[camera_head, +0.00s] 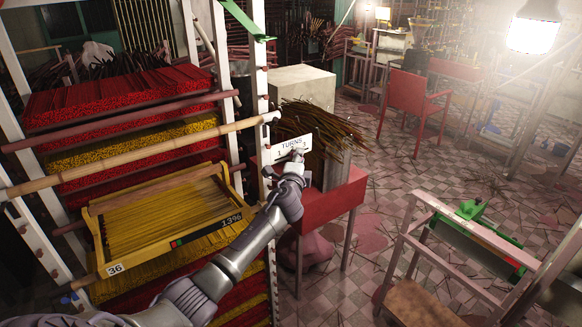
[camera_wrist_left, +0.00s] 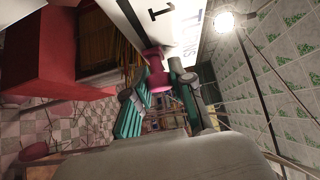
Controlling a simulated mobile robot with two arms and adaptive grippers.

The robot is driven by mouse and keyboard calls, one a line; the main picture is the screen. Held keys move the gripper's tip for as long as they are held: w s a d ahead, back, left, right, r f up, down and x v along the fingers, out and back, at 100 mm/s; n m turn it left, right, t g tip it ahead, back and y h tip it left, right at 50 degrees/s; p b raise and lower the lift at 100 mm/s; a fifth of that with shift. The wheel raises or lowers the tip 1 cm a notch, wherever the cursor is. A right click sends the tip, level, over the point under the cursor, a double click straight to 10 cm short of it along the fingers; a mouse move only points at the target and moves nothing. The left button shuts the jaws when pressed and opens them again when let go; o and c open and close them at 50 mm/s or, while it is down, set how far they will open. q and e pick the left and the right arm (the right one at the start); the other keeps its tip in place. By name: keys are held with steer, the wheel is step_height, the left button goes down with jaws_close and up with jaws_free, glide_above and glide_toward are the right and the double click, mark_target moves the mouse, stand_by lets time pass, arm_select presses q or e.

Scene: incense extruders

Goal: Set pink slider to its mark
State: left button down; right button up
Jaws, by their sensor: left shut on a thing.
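A white plate lettered "TURNS" (camera_head: 280,156), with the digits 1 and 3 showing, is fixed to the white post beside the incense racks. In the left wrist view, the pink slider (camera_wrist_left: 155,65) sits against this white plate (camera_wrist_left: 180,28). My left gripper (camera_head: 296,162) is at the plate's lower edge. In the left wrist view its teal-padded fingers (camera_wrist_left: 156,84) are shut on the pink slider. In the head view the gripper mostly hides the slider, and its mark cannot be made out. My right gripper is not in view.
A tray of yellow sticks (camera_head: 165,215) labelled 36 and 13% stands left of my arm, under a bamboo pole (camera_head: 130,155). A red table (camera_head: 330,205) is right behind the plate.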

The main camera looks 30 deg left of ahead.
arm_select(q)
steer(key=shift+s+a, duration=0.1)
steer(key=c, duration=1)
jaws_free()
steer(key=v, duration=1.2)
